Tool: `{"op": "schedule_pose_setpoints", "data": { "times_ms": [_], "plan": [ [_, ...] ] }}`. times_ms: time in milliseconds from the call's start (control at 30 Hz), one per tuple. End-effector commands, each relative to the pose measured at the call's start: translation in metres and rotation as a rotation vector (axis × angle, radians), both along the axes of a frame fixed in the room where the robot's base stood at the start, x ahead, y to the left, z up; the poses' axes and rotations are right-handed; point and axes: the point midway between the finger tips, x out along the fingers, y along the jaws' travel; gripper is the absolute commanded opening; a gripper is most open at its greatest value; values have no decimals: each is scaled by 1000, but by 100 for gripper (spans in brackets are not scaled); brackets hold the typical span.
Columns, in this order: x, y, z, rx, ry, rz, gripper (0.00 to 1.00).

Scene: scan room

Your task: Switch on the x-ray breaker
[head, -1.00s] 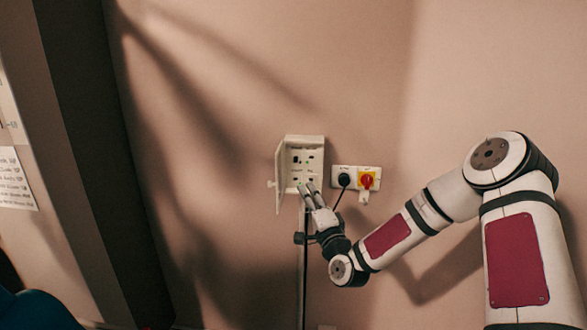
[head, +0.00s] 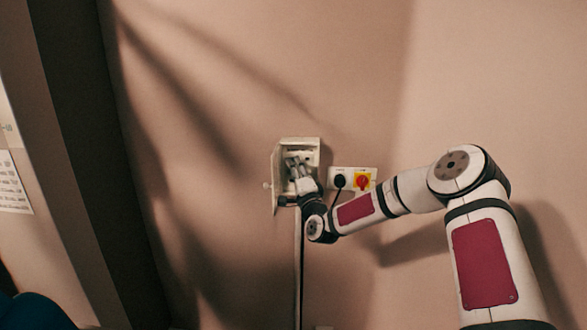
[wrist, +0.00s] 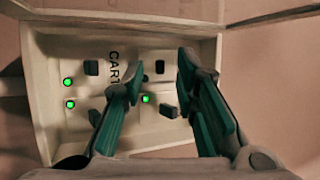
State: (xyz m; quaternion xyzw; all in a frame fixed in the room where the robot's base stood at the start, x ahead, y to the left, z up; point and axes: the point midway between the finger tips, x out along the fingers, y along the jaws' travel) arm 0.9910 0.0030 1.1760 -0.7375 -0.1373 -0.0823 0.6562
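The breaker box (head: 312,146) is a pale wall cabinet with its door (head: 276,182) swung open at the left. My gripper (head: 298,161) reaches into its front, covering much of the panel in the head view. In the wrist view the box (wrist: 48,130) shows several black switches and green lights, with sideways lettering beginning "CART". My gripper (wrist: 160,75) is open, its two teal-padded fingers apart. An upper switch (wrist: 160,67) and a lower tilted switch (wrist: 168,111) show between the fingers. No x-ray label is readable, so I cannot tell which switch is the x-ray breaker, nor whether a finger touches one.
Right of the box is a wall plate with a black plug (head: 340,181) and a red-and-yellow rotary switch (head: 363,182), close to my forearm. A cable and trunking run down below the box. The wall around is mostly bare.

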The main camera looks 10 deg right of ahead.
Motion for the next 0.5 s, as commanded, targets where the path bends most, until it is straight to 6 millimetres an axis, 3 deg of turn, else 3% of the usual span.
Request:
{"op": "schedule_pose_setpoints", "data": {
  "times_ms": [400, 433, 500],
  "plan": [
    [9, 1, 3, 1, 1, 0, 28],
    [9, 1, 3, 1, 1, 0, 25],
    [9, 1, 3, 1, 1, 0, 9]
  ]
}}
